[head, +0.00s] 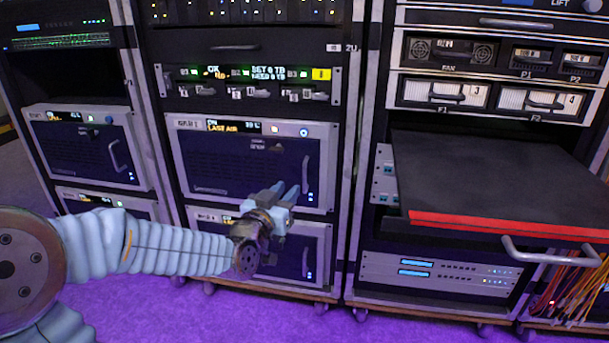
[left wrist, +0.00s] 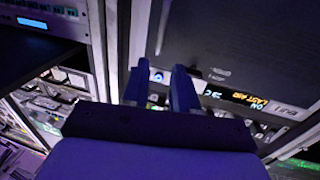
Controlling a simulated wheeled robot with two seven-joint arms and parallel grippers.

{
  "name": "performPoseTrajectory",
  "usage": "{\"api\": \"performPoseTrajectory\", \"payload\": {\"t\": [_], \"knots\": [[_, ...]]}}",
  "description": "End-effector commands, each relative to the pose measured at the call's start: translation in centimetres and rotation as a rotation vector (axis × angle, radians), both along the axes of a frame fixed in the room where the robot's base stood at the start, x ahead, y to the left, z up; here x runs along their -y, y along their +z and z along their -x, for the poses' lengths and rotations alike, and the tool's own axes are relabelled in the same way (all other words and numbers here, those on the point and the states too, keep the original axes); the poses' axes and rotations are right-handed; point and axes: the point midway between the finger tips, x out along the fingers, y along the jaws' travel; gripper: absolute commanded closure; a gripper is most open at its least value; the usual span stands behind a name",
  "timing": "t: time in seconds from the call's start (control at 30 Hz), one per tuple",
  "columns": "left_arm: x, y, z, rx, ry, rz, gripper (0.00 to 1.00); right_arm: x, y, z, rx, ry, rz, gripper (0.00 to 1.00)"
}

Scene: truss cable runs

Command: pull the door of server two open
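In the middle rack two server units with dark doors stand one above the other. The upper door (head: 225,160) looks shut, with a vertical bar handle (head: 305,176) near its right edge. The lower door (head: 295,262) also looks shut, with its own handle (head: 305,262). I cannot read which unit is server two. My left gripper (head: 287,190) is open and empty in front of the upper door's lower right part, a little left of its handle in the picture. In the left wrist view its fingers (left wrist: 158,78) stand apart, below the handle (left wrist: 162,28). My right gripper is not in view.
A dark shelf (head: 490,175) with a red front edge and a bar handle (head: 550,252) sticks out of the right rack. The left rack holds a similar unit (head: 85,150). Orange cables (head: 570,295) hang at the lower right. Purple floor (head: 230,320) lies in front.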

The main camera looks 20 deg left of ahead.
Motion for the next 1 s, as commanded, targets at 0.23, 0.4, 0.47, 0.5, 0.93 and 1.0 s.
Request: {"api": "performPoseTrajectory", "payload": {"t": [0.23, 0.4, 0.47, 0.5, 0.93, 1.0], "knots": [[-0.1, -0.2, -6.0, -0.002, -0.002, -0.002, 0.72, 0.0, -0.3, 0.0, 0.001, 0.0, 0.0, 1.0], [-0.3, -0.1, -9.1, -0.002, -0.002, -0.001, 0.72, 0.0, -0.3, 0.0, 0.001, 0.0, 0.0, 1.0], [-0.3, -0.1, -9.8, -0.002, -0.002, -0.002, 0.72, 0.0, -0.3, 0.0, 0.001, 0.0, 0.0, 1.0], [-0.3, -0.1, -10.2, -0.002, -0.002, -0.001, 0.72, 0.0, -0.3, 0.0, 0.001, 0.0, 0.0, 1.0], [-0.4, -0.1, -11.1, -0.003, -0.002, 0.001, 0.76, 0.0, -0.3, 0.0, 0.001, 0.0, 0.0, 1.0], [-0.4, -0.1, -11.1, -0.003, -0.002, 0.001, 0.87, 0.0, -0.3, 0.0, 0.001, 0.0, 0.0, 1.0]]}}
